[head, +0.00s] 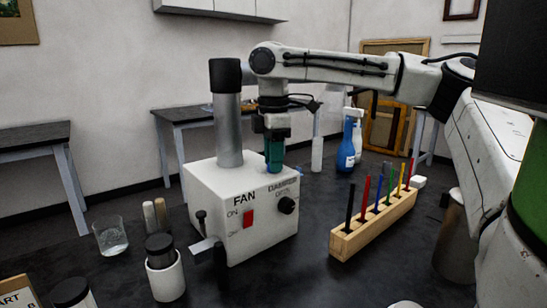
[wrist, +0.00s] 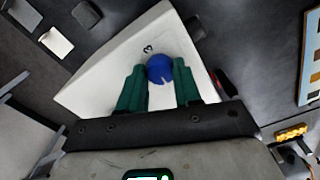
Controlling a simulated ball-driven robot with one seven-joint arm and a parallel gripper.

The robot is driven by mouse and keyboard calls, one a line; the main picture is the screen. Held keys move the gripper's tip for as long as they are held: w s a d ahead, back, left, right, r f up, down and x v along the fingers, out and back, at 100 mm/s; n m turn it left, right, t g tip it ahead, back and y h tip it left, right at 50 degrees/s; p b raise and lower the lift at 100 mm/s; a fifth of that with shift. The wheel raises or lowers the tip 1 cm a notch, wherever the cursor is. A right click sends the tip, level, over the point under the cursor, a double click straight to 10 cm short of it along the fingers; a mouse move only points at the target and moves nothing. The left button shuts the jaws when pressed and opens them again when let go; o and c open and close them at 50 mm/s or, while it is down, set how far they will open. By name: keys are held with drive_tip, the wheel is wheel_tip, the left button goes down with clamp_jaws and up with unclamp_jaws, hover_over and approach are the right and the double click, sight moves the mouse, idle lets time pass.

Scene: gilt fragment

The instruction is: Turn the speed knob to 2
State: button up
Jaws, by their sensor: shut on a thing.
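A white control box (head: 230,215) stands on the dark table, with "FAN" and "DAMPER" on its front. In the wrist view a blue knob (wrist: 160,69) sits on the white panel (wrist: 110,75). The knob bears a pale pointer mark on its lower part. One small black digit shows just above it, too small and turned to read surely. My gripper (wrist: 160,88) is shut on the knob, one green finger on each side. In the head view my gripper (head: 274,168) points down at the right of the box top; the knob is hidden there.
A grey cylinder with black top (head: 227,115) rises from the box beside my gripper. The front has a red switch (head: 248,218) and a black knob (head: 287,205). A wooden pen rack (head: 372,232) stands right; a glass (head: 110,237) and a white jar (head: 166,275) stand left.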

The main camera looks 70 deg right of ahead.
drive_tip(key=c, duration=0.4)
drive_tip(key=shift+r+m+p, duration=0.1)
drive_tip(key=shift+m+p, duration=0.2)
drive_tip(key=shift+p, duration=0.25)
drive_tip(key=m+p, duration=0.2)
drive_tip(key=p, duration=0.1)
drive_tip(key=shift+r+m+p, duration=0.15)
drive_tip(key=shift+m+p, duration=0.15)
drive_tip(key=m+p, duration=0.5)
drive_tip(key=p, duration=0.1)
drive_tip(key=m+p, duration=0.5)
drive_tip(key=p, duration=0.4)
drive_tip(key=shift+r+m, duration=0.15)
drive_tip(key=shift+m, duration=0.25)
drive_tip(key=m+p, duration=0.2)
drive_tip(key=p, duration=0.2)
drive_tip(key=shift+f+m+p, duration=0.2)
drive_tip(key=shift+m+p, duration=0.1)
drive_tip(key=shift+m, duration=0.1)
drive_tip(key=shift+f+m+p, duration=0.15)
drive_tip(key=shift+m+p, duration=0.35)
drive_tip(key=shift+p, duration=0.25)
drive_tip(key=shift+f, duration=0.15)
